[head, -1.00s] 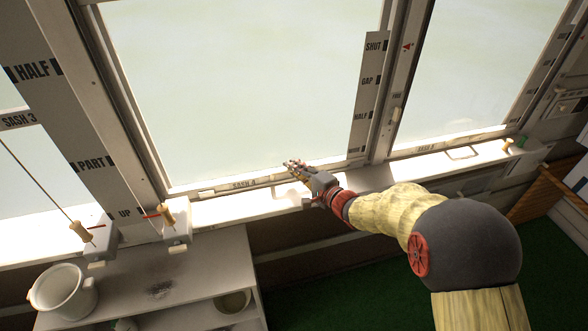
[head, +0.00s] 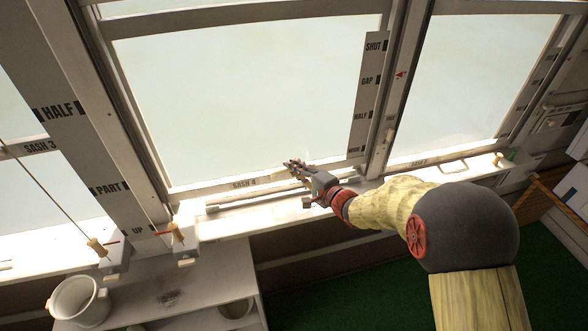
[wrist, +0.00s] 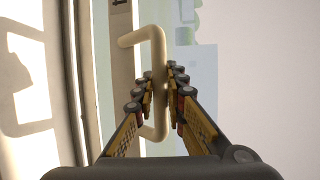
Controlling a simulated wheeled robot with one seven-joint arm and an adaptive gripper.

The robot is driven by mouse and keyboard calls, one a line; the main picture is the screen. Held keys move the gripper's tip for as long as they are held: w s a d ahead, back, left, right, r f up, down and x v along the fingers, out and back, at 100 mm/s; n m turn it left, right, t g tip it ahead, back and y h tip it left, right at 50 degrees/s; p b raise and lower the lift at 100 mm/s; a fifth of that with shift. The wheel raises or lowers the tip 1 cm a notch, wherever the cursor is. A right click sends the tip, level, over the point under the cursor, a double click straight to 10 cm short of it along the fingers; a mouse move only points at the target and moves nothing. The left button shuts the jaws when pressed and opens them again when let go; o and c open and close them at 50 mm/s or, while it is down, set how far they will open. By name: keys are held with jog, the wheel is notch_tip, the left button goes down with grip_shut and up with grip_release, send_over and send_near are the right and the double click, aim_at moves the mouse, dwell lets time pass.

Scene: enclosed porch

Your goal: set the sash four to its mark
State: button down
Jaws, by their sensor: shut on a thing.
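Sash four (head: 300,171) is a large glazed window sash in a pale frame, with "SASH 4" on its bottom rail. The rail stands a little above the sill, with a narrow gap under it. My gripper (head: 294,167) is shut on the sash's handle (wrist: 157,50), a cream bar that passes between the fingers in the wrist view. A grey scale strip (head: 371,62) at the sash's right side reads SHUT, GAP, HALF and a partly hidden lowest word. A small red pointer (head: 401,75) on the post beside it is close to level with GAP, slightly toward SHUT.
Sash 3 (head: 42,147) with its own scale is on the left. Cords with wooden toggles (head: 97,246) hang there. A white pot (head: 80,300) stands on the shelf unit below. Another sash with a handle (head: 453,167) is on the right. Green floor lies below.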

jog(key=p, duration=2.3)
send_near(283, 84)
jog(key=x, duration=0.5)
jog(key=shift+w+a, duration=0.1)
jog(key=shift+w, duration=0.1)
jog(key=c, duration=2.1)
grip_release()
jog(key=shift+f, duration=0.1)
jog(key=shift+s, duration=0.1)
jog(key=v, duration=1.2)
jog(key=shift+f, duration=0.15)
